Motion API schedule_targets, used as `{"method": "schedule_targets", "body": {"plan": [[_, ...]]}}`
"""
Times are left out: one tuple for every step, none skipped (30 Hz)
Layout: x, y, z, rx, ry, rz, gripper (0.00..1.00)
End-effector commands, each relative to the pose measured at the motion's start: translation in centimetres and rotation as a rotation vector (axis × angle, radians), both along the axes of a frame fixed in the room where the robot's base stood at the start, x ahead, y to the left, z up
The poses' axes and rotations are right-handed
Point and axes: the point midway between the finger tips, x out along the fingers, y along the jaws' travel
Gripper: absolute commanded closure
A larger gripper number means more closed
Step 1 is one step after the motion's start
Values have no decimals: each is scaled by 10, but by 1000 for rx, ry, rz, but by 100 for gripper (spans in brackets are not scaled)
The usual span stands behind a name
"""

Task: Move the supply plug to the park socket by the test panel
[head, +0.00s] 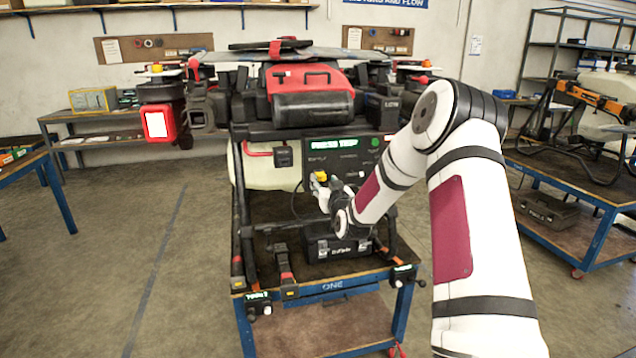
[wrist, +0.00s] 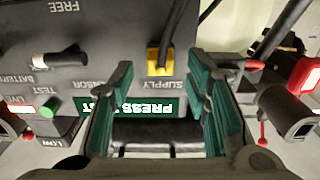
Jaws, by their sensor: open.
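The yellow supply plug (wrist: 160,62), with a black cable, sits at the spot marked SUPPLY on the dark test panel (wrist: 100,20), which appears upside down in the wrist view. In the head view the plug (head: 320,176) shows as a small yellow spot on the panel under the drone. My gripper (wrist: 161,70) is open, its green-padded fingers on either side of the plug and apart from it. It also shows in the head view (head: 322,186), close to the panel front. I cannot make out a park socket in either view.
A lit display (wrist: 145,107) reads PRESS TEST. A black-and-white switch (wrist: 57,57) and a green button (wrist: 50,107) are at the panel's left in the wrist view. The drone (head: 310,95) overhangs the panel. A black case (head: 335,243) stands on the cart below my gripper.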

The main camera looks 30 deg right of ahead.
Motion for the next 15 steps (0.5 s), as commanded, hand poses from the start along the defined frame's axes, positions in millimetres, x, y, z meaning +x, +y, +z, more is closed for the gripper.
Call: {"method": "schedule_targets", "body": {"plan": [[8, -1, -3, -2, 0, 1, 57], [11, -2, -2, -2, 0, 1, 57], [15, -3, -2, -2, -1, 1, 57], [17, -3, -2, -2, 0, 1, 57], [19, -4, -2, -2, 1, 2, 57], [22, -5, -2, -1, 0, 1, 57], [23, -5, -1, -1, -1, 1, 57], [24, -6, -1, 0, -1, 1, 57], [26, -6, -1, 0, 0, 1, 57], [26, -7, -1, 0, 0, 1, 57], [27, -7, -1, 0, 1, 1, 57], [27, -7, -1, 0, 1, 1, 57], [28, -7, -1, 0, 1, 1, 57], [28, -7, 0, 0, 1, 1, 57], [27, -7, 0, 0, 1, 1, 57]]}}
